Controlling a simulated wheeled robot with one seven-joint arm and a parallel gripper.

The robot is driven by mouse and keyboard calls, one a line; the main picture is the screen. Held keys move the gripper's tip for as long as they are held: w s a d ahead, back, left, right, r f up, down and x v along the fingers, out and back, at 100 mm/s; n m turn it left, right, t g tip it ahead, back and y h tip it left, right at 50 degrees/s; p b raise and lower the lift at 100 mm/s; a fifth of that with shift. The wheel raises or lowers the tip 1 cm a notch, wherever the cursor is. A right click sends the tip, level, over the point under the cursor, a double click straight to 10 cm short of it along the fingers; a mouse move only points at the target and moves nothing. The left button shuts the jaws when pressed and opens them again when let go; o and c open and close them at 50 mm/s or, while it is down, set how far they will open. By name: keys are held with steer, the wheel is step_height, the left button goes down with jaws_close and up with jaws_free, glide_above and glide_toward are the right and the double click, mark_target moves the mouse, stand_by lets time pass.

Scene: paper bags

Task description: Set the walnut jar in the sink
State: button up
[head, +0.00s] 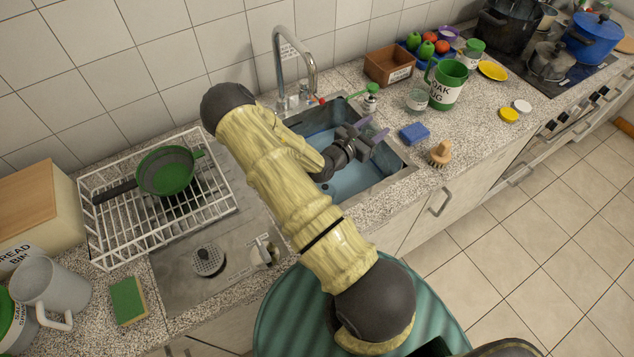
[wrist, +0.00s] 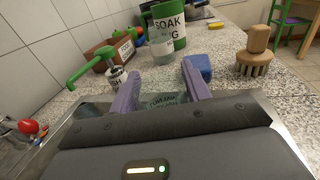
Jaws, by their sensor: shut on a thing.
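My gripper (head: 370,131) reaches over the sink (head: 352,186), its purple fingers pointing to the far right side of the basin. In the wrist view the two fingers (wrist: 160,88) are shut on a clear, glassy jar with a pale label, the walnut jar (wrist: 163,100). The label's print is too small to read surely. The jar's lower part is hidden behind the dark gripper body, and in the head view I cannot make the jar out. I cannot tell whether it touches the sink.
The tap (head: 312,62) rises behind the sink. A soap bottle (head: 370,97) with a green pump, a glass jar (head: 417,101), a green soak jug (head: 448,85), a blue sponge (head: 414,134) and a brush (head: 440,152) stand close to its right. A dish rack (head: 110,210) stands left.

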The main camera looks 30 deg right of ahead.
steer(key=shift+f+p, duration=0.6)
steer(key=shift+f, duration=2.3)
steer(key=shift+f, duration=0.1)
step_height(320, 180, down, 4)
steer(key=shift+p, duration=0.5)
steer(key=shift+f+b, duration=0.6)
steer(key=shift+b, duration=0.3)
steer(key=o, duration=1.4)
steer(key=shift+r, duration=0.15)
